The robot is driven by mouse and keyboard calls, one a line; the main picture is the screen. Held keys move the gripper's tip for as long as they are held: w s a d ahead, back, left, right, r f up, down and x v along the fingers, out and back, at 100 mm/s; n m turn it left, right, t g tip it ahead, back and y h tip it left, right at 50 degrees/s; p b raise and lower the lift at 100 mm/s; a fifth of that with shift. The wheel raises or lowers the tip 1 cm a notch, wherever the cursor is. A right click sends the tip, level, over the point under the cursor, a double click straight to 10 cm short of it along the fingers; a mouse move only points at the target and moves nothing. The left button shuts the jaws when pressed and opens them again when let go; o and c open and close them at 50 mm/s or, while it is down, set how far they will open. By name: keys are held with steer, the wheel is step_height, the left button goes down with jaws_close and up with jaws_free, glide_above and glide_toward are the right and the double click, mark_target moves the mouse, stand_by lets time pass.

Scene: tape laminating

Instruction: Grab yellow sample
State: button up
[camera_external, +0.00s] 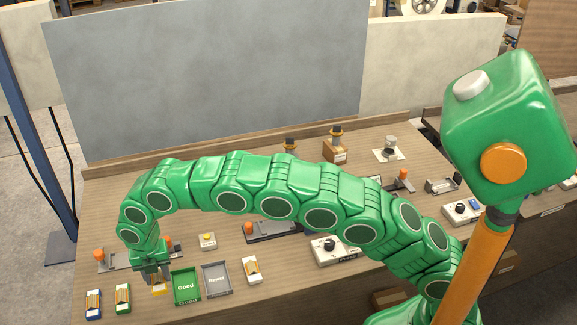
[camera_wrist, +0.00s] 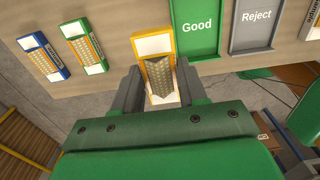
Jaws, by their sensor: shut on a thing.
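The yellow sample (camera_wrist: 160,77) is a patterned tan-grey strip at a yellow-edged white holder (camera_wrist: 153,45) in the wrist view. My gripper (camera_wrist: 160,88) has one finger on each side of the strip and is shut on it. I cannot tell whether the strip is clear of the holder. In the external view, my gripper (camera_external: 153,272) points down at the table's front, and only a small part of the yellow holder (camera_external: 159,289) shows below it.
A blue holder (camera_wrist: 43,55) and a green holder (camera_wrist: 84,47) with samples lie to the left. Green Good (camera_wrist: 198,27) and grey Reject (camera_wrist: 252,24) trays lie to the right. An orange-knobbed fixture (camera_external: 116,263) is close behind my gripper. The table's front edge is close.

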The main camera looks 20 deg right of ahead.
steer(key=s+d+r, duration=0.5)
steer(key=d, duration=0.3)
steer(key=shift+d+r, duration=0.25)
steer(key=shift+d, duration=0.1)
